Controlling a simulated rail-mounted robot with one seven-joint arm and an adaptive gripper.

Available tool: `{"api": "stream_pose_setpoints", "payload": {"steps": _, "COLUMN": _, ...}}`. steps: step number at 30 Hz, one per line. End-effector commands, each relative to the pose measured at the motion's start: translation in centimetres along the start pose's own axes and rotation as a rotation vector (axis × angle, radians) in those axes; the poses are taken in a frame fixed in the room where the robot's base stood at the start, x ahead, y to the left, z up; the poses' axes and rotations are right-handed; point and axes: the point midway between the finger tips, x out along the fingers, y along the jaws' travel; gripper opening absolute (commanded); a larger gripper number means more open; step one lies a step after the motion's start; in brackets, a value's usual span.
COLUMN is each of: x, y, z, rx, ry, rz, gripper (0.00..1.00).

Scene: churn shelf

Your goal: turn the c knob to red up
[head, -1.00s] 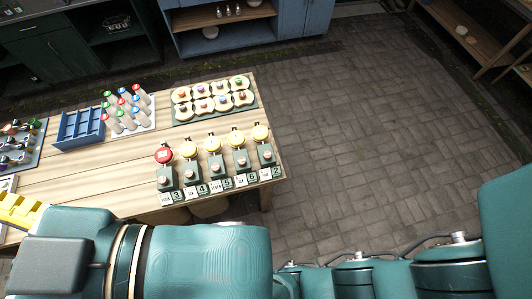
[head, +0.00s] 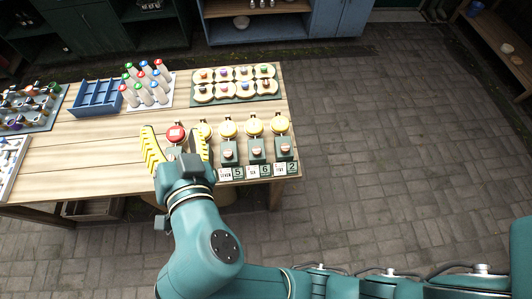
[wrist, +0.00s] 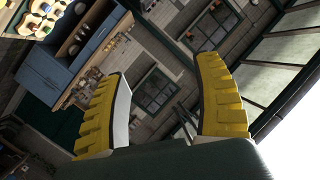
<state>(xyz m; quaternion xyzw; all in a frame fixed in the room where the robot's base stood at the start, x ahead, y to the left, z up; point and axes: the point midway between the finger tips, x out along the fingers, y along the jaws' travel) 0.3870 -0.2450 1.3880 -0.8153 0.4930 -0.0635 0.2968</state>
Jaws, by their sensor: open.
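A row of green knob units stands along the table's front right, with a red disc (head: 176,133) at the left end and yellow discs (head: 228,128) on the others. Round pale knobs (head: 228,153) face front on the right-hand units. I cannot tell which unit is the c knob. My gripper (head: 176,131) is open, its yellow fingers wide apart on either side of the red disc in the head view. It hides the left units' knobs and cards. In the wrist view my gripper (wrist: 165,70) has nothing between its fingers and no knob shows.
Number cards (head: 252,170) lie before the units. Behind stand a green board of toast-shaped pieces (head: 236,84), bottles with coloured caps (head: 146,84) and a blue divided tray (head: 97,98). The table (head: 80,165) is bare at centre left. Floor is clear to the right.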

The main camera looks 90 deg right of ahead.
Motion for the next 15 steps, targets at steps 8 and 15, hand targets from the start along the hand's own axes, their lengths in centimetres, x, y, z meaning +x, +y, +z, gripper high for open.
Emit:
{"api": "stream_pose_setpoints", "payload": {"steps": 8, "x": 2.7, "y": 21.6, "z": 12.3, "rx": -0.184, "ry": 0.321, "rz": 0.426, "gripper": 0.67}}
{"api": "stream_pose_setpoints", "payload": {"steps": 15, "x": 3.2, "y": 34.6, "z": 21.3, "rx": -0.448, "ry": 0.411, "rz": 0.598, "gripper": 0.67}}
